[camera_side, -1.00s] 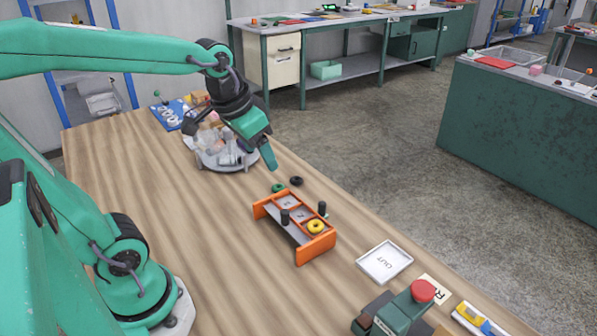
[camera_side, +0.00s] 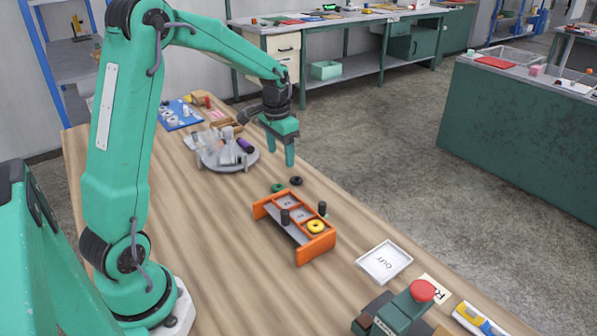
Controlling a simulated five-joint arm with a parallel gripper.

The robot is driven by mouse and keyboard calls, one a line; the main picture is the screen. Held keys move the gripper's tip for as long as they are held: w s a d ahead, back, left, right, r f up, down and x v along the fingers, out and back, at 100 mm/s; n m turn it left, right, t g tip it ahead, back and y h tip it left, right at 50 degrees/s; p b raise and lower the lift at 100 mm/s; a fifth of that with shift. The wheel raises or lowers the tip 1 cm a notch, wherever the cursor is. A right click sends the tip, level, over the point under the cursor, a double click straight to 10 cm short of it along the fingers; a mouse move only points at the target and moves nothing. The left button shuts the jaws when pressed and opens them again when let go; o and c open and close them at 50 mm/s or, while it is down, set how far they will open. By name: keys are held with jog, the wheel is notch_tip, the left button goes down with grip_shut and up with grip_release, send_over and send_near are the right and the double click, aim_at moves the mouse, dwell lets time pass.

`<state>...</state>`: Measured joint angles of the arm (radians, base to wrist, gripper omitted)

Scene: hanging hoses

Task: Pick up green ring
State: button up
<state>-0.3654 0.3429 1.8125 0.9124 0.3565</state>
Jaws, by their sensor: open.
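The green ring (camera_side: 278,188) is small and lies flat on the wooden table, just behind the orange rack. A black ring (camera_side: 296,181) lies close to its right. My gripper (camera_side: 282,158) hangs above the table, pointing down, a little above and behind the two rings. Its jaws are open and nothing shows between them. The orange rack (camera_side: 303,254) has dark pegs and a yellow ring (camera_side: 316,226) in its right part.
A round grey tray (camera_side: 246,160) with clear and dark items stands behind and left of the rings. A white tray marked OUT (camera_side: 402,262) lies right of the rack. A red-button box (camera_side: 422,291) stands at the front right. The table's left middle is clear.

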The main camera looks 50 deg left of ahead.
send_near(278, 188)
jog(key=w, duration=0.1)
jog(key=shift+g, duration=0.4)
jog(key=shift+w+a+f, duration=0.1)
jog(key=shift+a+f, duration=0.05)
jog(key=shift+f, duration=1.2)
jog(key=shift+s+a+f, duration=0.1)
jog(key=shift+a+f, duration=0.05)
jog(key=shift+f, duration=1.2)
jog(key=shift+w+a+f, duration=0.1)
jog(key=shift+a+f, duration=0.05)
jog(key=shift+f, duration=1.25)
jog(key=c, duration=1)
